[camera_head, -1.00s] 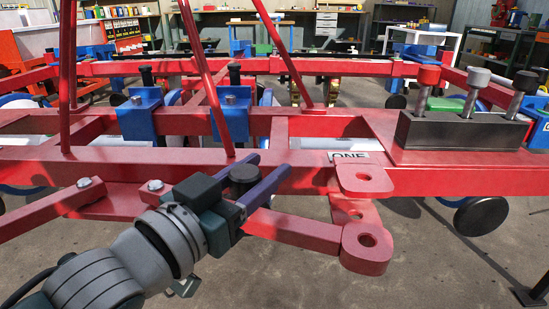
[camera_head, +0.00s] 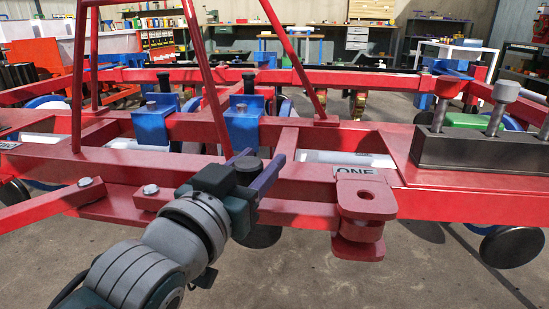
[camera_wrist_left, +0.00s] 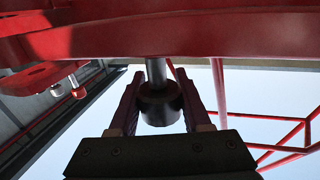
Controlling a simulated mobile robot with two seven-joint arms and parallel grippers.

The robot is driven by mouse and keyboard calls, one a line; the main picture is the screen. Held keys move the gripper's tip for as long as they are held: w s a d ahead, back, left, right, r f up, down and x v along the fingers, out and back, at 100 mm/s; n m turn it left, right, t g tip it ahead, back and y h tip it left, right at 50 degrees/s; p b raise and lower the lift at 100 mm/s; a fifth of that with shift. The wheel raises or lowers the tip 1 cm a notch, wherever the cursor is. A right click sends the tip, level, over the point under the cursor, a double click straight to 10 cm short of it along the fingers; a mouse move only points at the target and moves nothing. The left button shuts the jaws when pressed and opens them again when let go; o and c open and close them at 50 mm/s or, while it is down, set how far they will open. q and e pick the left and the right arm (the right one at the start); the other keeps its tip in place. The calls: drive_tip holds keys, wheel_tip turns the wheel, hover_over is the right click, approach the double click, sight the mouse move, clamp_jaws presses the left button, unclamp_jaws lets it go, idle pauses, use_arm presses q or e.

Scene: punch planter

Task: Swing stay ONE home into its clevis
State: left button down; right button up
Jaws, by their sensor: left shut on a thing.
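The clevis is a pair of red lugs (camera_head: 365,200) on the front beam, beside a white ONE label (camera_head: 357,172). Stay ONE (camera_head: 300,217) is a red bar running low along the beam. Its end eye (camera_head: 358,231) appears to lie between the upper and lower lugs; how exactly the holes line up is hidden. My left gripper (camera_head: 259,157) is shut on the stay's dark knob (camera_head: 247,165), left of the clevis. In the left wrist view the knob (camera_wrist_left: 160,104) and its grey stem sit between both fingers. My right gripper is not in view.
A dark block (camera_head: 470,150) with several pins stands on the red deck at right. Blue brackets (camera_head: 242,124) sit on the beam behind my gripper. Slanted red tubes (camera_head: 203,75) rise beside it. Another red bar (camera_head: 45,207) reaches out at left. Floor in front of the clevis is clear.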

sight(240, 180)
use_arm(q)
drive_tip(key=shift+a+f, duration=0.1)
drive_tip(key=shift+f, duration=0.05)
drive_tip(key=c, duration=0.7)
unclamp_jaws()
drive_tip(key=o, duration=0.3)
drive_tip(key=shift+w, duration=0.15)
drive_tip(key=shift+o, duration=0.2)
drive_tip(key=p+v, duration=0.2)
drive_tip(key=v, duration=0.2)
drive_tip(key=p+v, duration=0.2)
drive_tip(key=v, duration=0.3)
drive_tip(key=shift+r+p, duration=0.25)
drive_tip(key=shift+p, duration=0.1)
drive_tip(key=shift+s+a+f, duration=0.1)
drive_tip(key=shift+s, duration=0.45)
